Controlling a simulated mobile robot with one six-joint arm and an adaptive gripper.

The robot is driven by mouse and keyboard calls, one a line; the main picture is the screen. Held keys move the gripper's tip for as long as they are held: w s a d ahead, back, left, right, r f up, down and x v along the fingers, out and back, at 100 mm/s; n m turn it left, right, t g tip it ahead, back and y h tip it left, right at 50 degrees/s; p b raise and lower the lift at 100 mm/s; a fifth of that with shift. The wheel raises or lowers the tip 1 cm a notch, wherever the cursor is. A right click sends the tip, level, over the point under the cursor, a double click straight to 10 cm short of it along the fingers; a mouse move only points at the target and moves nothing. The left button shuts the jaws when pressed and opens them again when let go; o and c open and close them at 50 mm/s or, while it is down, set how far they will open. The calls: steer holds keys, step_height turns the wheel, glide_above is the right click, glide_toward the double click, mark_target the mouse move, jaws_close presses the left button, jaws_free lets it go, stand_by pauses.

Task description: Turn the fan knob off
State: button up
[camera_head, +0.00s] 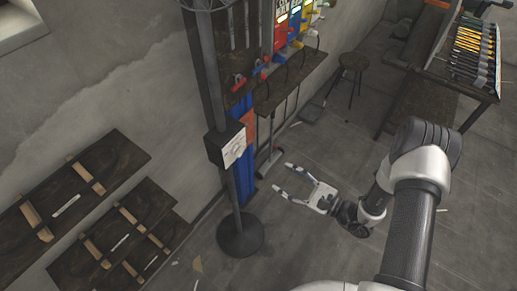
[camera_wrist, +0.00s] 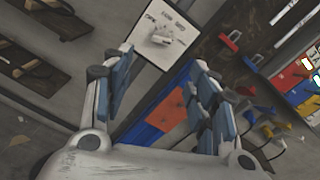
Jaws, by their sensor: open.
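The fan stands on a dark pole with a round base (camera_head: 240,235). A control box (camera_head: 226,146) with a light front plate is fixed to the pole. In the wrist view the plate (camera_wrist: 148,58) faces me and bears the light fan knob (camera_wrist: 161,38) near its middle. The plate's lettering is too small to read. My gripper (camera_head: 284,181) is open and empty, to the right of the pole and apart from the box. In the wrist view my gripper (camera_wrist: 160,72) has its two fingers spread, with the plate beyond them. Only the lower part of the fan cage (camera_head: 205,4) shows.
Dark wall shelves (camera_head: 75,200) are at the left. A blue panel (camera_head: 243,150) and hanging cables stand behind the pole. A stool (camera_head: 352,64) and a workbench with a tool rack (camera_head: 472,50) are at the back right. The floor around my gripper is mostly clear.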

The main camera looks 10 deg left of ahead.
glide_toward(239, 151)
steer(key=x, duration=0.8)
steer(key=shift+w+f+m+t+b, duration=0.2)
steer(key=shift+f+m+t+b, duration=0.15)
steer(key=shift+f, duration=0.1)
steer(key=shift+c, duration=0.4)
steer(key=c, duration=1)
